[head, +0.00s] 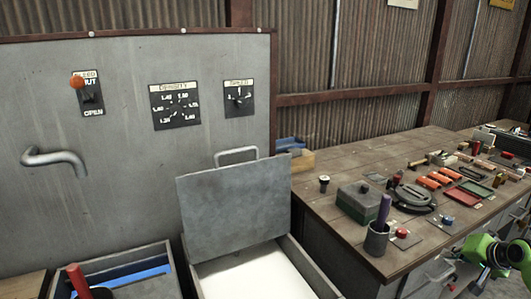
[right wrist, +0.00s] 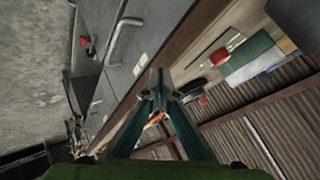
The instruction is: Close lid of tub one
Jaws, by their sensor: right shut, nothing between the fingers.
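A grey metal tub (head: 307,262) stands in the middle foreground of the head view, with pale white contents. Its flat grey lid (head: 233,208) is raised and leans back, with a bar handle (head: 236,153) at its top edge. A second tub (head: 128,264) at lower left is open and shows a blue strip inside. I see no number on either tub. My green right gripper (head: 508,258) is at the lower right, far from the lid. In the right wrist view its fingers (right wrist: 158,92) are together and empty. My left gripper is out of view.
A grey panel (head: 125,170) with dials and a bent handle (head: 55,160) rises behind the tubs. A tiled workbench (head: 330,215) on the right holds a grey-green box (head: 360,203), a cup with a purple-handled tool (head: 377,240) and several small parts. A red-handled thing (head: 78,280) stands by the left tub.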

